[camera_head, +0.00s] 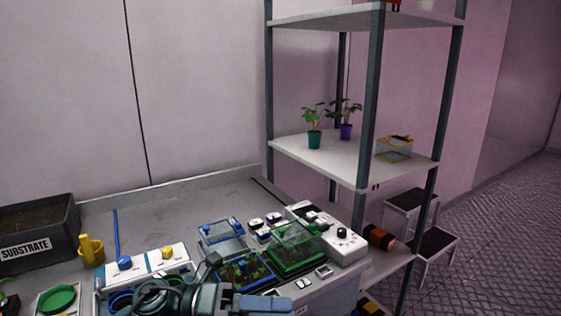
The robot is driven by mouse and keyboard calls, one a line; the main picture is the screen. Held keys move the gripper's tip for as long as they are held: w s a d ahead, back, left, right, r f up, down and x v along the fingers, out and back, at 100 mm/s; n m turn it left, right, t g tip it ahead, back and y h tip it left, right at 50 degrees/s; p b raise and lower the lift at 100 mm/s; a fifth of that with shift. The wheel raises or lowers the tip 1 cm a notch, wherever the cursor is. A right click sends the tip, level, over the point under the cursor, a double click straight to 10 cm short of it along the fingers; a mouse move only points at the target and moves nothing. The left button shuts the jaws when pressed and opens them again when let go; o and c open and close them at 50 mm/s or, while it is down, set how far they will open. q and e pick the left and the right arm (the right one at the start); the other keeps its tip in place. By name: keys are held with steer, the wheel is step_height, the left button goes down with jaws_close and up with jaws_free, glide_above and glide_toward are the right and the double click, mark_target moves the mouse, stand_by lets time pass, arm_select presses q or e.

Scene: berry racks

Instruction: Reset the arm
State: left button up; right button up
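Part of one of my arms, grey-blue with dark cables, shows at the bottom edge, left of the middle. It seems to be my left arm, and its gripper (263,303) points right, in front of the blue-rimmed planter. Its fingers are small and partly cut off by the frame edge, so I cannot tell whether they are open or shut. I see nothing clearly held in it. My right gripper is not in view.
A substrate box (62,217), yellow cup (91,251) and green lid (58,298) stand at left. A blue-rimmed planter (245,273) and green tray (296,249) crowd the bench's right end. A rack shelf (350,159) holds potted plants; the bench's back (185,218) is clear.

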arm_select(q)
steer(key=w+a+f+n+t+y+p, duration=0.1)
steer(key=a+f+n+t+y, duration=0.35)
steer(key=n+t, duration=0.75)
steer(key=a+f+n+t+y+p, duration=0.1)
steer(key=a+f+n+t+y, duration=0.45)
steer(key=n, duration=1.15)
steer(key=s+a+f+n+g+y, duration=0.3)
steer(key=s+f+n+g+y, duration=0.2)
steer(key=s+f+n, duration=0.5)
step_height(320, 180, down, 5)
steer(key=s+p, duration=0.1)
steer(key=s, duration=0.1)
steer(key=shift+s+a+r, duration=0.2)
steer(key=shift+s, duration=0.1)
